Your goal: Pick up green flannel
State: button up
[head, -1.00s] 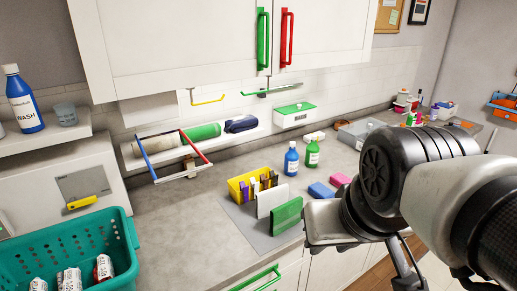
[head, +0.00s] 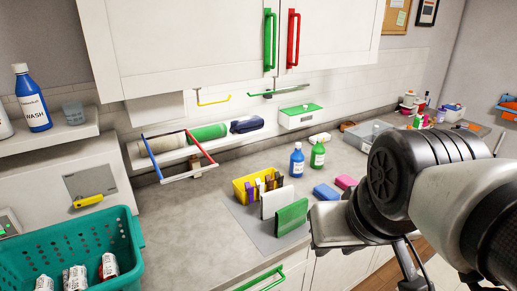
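A green rolled cloth (head: 208,132), which looks like the green flannel, lies on the narrow wall shelf between a beige roll (head: 165,142) and a navy roll (head: 247,125). A holder frame (head: 187,174) with blue and red side arms and a pale front bar stands in front of the rolls. A separate green upright slab (head: 291,217) stands on the grey mat on the counter. My gripper (head: 330,226) is at the lower right, right of this slab and well apart from the rolls. Its fingers cannot be made out, and nothing held shows.
A yellow caddy (head: 240,190), blue bottle (head: 297,160), green bottle (head: 318,153) and blue and pink sponges stand mid-counter. A teal basket (head: 70,245) is at the lower left. Cabinets with green (head: 270,40) and red handles hang above. Counter left of the mat is clear.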

aim_at(290, 218)
jog(key=i+l+u, duration=0.35)
jog(key=l+u, duration=0.15)
jog(key=i+l+u, duration=0.2)
jog(key=l, duration=0.3)
jog(key=l+u, duration=0.25)
jog(key=i+l, duration=0.05)
jog(key=l, duration=0.05)
